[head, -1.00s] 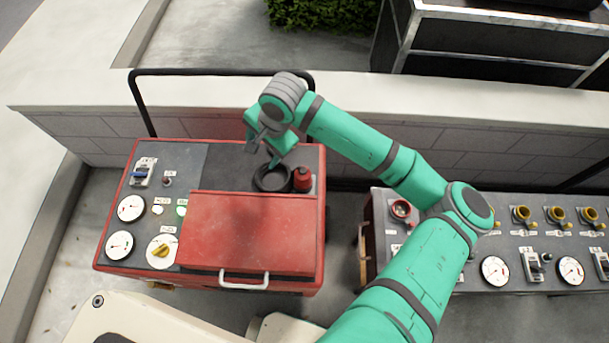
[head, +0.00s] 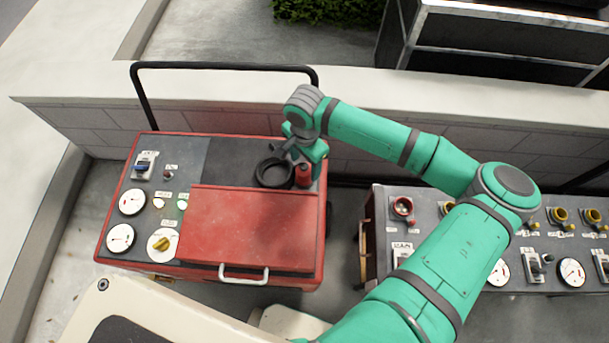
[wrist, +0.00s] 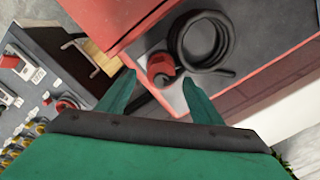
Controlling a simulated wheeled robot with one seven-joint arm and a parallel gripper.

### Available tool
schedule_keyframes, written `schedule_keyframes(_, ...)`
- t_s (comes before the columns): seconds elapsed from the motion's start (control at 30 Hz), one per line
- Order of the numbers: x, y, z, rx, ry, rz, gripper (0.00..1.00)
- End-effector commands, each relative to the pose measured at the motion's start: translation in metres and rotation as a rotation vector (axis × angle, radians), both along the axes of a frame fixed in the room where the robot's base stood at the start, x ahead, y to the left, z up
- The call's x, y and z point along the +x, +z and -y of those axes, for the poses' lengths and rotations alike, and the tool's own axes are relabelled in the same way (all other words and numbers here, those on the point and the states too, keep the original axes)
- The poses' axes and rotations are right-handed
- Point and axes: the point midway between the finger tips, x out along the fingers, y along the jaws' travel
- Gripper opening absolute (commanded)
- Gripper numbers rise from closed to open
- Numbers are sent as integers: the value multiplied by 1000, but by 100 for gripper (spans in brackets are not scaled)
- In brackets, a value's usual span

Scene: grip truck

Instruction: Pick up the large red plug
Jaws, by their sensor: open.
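The large red plug (head: 303,175) stands at the back right corner of the red cart's top, beside a coil of black cable (head: 274,172). In the wrist view the plug (wrist: 161,66) shows just beyond and between my fingertips, with the coil (wrist: 203,42) to its right. My gripper (head: 306,152) is over the plug in the head view, partly hiding its top. In the wrist view my gripper (wrist: 160,80) is open, with one green finger on each side and nothing held. I cannot tell how high the fingertips are above the plug.
The red cart (head: 250,228) has a raised red lid, gauges on the left and a black push bar (head: 222,66) behind. A low pale wall (head: 230,88) runs behind it. A second grey panel (head: 470,225) with gauges and yellow-ringed sockets stands to the right.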

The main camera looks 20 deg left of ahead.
Motion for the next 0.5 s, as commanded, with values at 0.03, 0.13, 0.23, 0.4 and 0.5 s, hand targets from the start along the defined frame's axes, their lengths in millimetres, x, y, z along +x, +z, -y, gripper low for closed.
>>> schedule_keyframes(0.03,1,-7,0,-2,2,1,60)
schedule_keyframes(0.13,1,-22,-1,-4,5,1,60)
schedule_keyframes(0.23,1,-34,-2,-1,7,0,60)
schedule_keyframes(0.4,1,-42,-3,0,6,1,60)
schedule_keyframes(0.5,1,-43,-2,0,6,1,60)
